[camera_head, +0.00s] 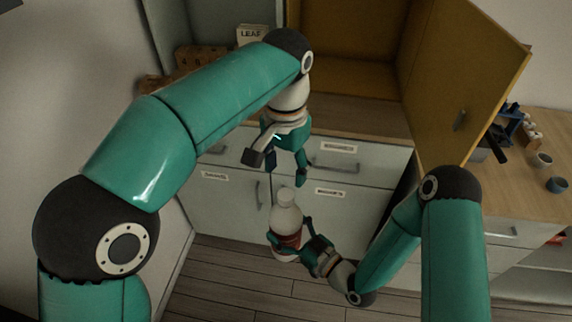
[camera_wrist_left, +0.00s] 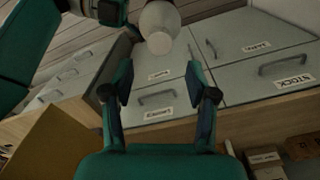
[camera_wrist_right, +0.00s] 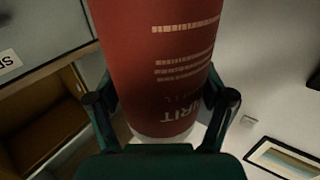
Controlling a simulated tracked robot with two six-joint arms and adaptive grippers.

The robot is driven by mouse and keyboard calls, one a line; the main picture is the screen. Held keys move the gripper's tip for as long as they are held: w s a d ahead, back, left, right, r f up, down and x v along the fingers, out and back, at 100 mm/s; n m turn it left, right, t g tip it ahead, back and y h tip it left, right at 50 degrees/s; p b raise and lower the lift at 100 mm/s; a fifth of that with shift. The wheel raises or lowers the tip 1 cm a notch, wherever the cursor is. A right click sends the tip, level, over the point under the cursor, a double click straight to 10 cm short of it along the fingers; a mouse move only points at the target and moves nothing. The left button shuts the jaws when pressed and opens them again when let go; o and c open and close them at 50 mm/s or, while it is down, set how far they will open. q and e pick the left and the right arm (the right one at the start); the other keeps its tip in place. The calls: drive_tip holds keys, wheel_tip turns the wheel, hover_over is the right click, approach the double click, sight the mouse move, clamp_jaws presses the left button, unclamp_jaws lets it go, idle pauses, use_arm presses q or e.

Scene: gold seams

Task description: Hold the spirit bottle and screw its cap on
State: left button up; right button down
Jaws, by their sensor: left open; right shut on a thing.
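The spirit bottle (camera_head: 286,220) is white with a red label and stands upright in the air in front of the drawers. My right gripper (camera_head: 292,238) is shut on it around the label; the right wrist view shows the red label (camera_wrist_right: 170,50) between the fingers. My left gripper (camera_head: 279,165) is open and empty above the bottle, fingers pointing down. In the left wrist view the bottle's pale top (camera_wrist_left: 158,42) lies beyond the open fingertips (camera_wrist_left: 160,80), apart from them. I cannot tell whether that round top is the cap or the bare neck.
Grey drawers with labels (camera_head: 338,148) stand behind the bottle under a wooden counter. A yellow cabinet door (camera_head: 470,80) hangs open above, on the right. Small cups (camera_head: 556,184) and dark blue items stand on the right counter. A box (camera_head: 251,36) stands at the back left.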

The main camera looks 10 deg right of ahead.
sight(285, 193)
use_arm(q)
drive_tip(key=shift+f, duration=3.9)
drive_tip(key=shift+c, duration=0.4)
clamp_jaws()
drive_tip(key=shift+o, duration=1)
unclamp_jaws()
drive_tip(key=shift+r, duration=0.1)
wheel_tip(285, 193, up, 12)
drive_tip(key=shift+w+f, duration=0.1)
drive_tip(key=shift+f, duration=0.1)
